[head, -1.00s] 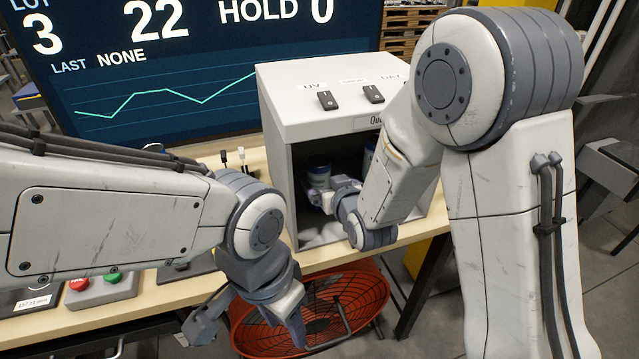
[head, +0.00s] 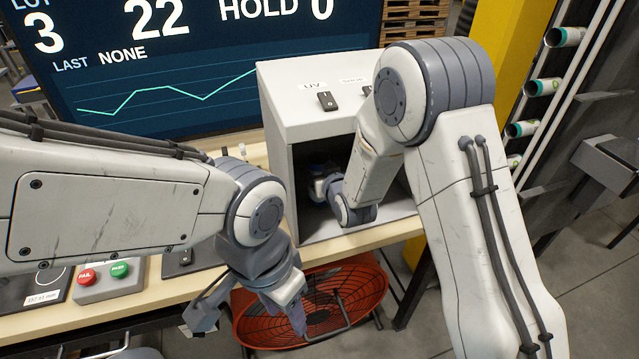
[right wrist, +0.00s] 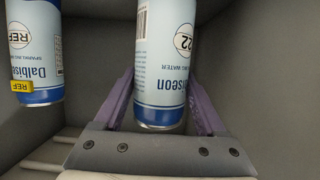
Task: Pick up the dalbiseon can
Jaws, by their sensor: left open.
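A blue-and-white Dalbiseon can marked 22 (right wrist: 165,65) stands between the purple fingers of my right gripper (right wrist: 162,85) in the right wrist view. The fingers lie along both sides of the can; whether they press on it I cannot tell. A second Dalbiseon can with a yellow REF label (right wrist: 36,55) is to its left, apart from the fingers. In the head view my right gripper (head: 322,186) is inside the grey open-fronted box (head: 277,160), largely hidden by shadow and my arm. My left gripper (head: 250,318) is open and empty, in front of the table edge.
The box's walls and floor surround my right gripper closely. Switches (head: 327,101) are on its top. A button panel (head: 108,279) with red and green buttons is on the table at left. A large screen (head: 160,60) stands behind.

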